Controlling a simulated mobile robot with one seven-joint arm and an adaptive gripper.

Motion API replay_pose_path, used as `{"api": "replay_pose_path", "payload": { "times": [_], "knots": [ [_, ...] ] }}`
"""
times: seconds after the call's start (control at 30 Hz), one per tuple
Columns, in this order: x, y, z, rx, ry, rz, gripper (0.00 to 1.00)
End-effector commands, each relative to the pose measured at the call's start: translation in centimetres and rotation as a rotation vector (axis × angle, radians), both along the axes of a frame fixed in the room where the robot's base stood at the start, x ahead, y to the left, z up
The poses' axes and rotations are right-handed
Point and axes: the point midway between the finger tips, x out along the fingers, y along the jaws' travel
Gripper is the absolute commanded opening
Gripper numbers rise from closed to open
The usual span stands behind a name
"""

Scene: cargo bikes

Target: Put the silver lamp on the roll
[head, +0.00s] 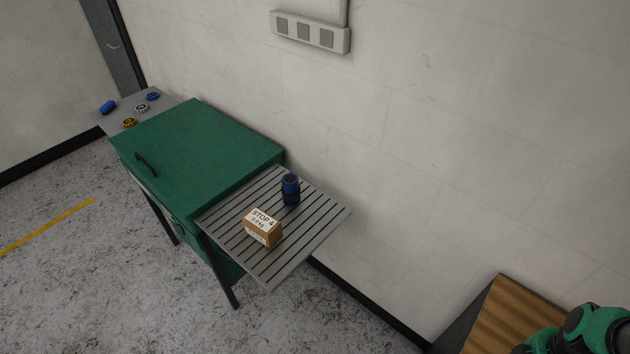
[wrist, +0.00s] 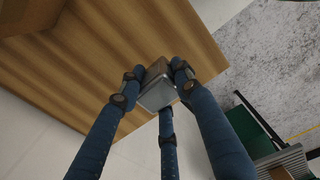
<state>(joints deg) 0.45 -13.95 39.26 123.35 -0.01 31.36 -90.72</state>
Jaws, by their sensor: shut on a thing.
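In the wrist view my gripper (wrist: 154,86) has its blue fingers closed around a small silver-grey boxy thing (wrist: 157,97), which looks like the silver lamp. The fingers cover part of its sides. It is in front of a wooden surface; I cannot tell whether it touches it. In the head view a dark blue upright cylinder (head: 290,190), which may be the roll, stands on a grey slatted shelf (head: 325,212). My gripper and the silver thing are out of the head view. They are well away from the cylinder.
A cardboard box marked STOP 4 (head: 262,228) sits on the slatted shelf near the cylinder. The shelf joins a green cabinet (head: 205,145). Several small blue, silver and yellow things lie on a grey ledge (head: 165,101) beyond it. A wooden top (head: 515,310) is at lower right, by the wall.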

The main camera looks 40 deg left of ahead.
Motion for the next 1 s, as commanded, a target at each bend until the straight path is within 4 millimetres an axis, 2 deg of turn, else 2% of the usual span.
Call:
{"api": "replay_pose_path", "payload": {
  "times": [0.17,0.37,0.67,1.0],
  "knots": [
    [1.7,1.6,1.0,0.0,-0.001,0.057,0.06],
    [4.7,4.9,2.5,0.0,0.0,0.169,0.06],
    [9.6,12.3,4.9,-0.001,0.0,0.379,0.06],
    [13.4,22.4,7.0,-0.002,-0.001,0.615,0.06]
  ]
}}
